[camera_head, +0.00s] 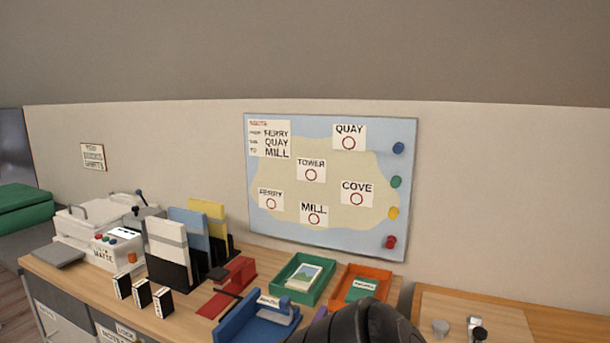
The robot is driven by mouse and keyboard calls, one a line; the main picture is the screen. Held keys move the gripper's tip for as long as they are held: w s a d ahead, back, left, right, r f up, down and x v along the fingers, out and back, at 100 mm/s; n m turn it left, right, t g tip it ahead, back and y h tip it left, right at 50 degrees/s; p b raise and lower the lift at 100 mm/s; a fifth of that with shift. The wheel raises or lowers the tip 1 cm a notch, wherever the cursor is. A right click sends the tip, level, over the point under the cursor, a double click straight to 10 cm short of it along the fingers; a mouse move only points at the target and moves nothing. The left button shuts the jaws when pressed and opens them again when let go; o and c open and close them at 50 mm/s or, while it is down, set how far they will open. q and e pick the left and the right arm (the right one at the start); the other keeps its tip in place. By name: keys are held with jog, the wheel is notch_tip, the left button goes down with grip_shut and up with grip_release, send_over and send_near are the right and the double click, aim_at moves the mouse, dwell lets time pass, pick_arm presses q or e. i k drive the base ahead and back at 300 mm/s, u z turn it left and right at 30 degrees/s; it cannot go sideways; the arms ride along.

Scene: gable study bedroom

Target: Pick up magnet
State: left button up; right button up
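Four round magnets sit in a column on the right edge of the map board (235,180) on the wall: a blue magnet (398,148) at the top, a green magnet (396,182) below it, a yellow magnet (393,213), and a red magnet (390,242) at the bottom. The board shows labels QUAY, TOWER, COVE, MILL and one partly legible as FERRY, each with a red circle. A black rounded part of my arm shows at the bottom centre; no gripper fingers are in view.
The desk (75,275) below holds a green tray (305,279), an orange tray (362,284), a red stapler-like tool (228,285), a blue device (257,322), upright folders (188,240) and a white machine (95,225). The wall before the board is clear.

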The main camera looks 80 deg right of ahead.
aim_at(395, 181)
jog(key=k, duration=0.4)
jog(key=z, duration=1.15)
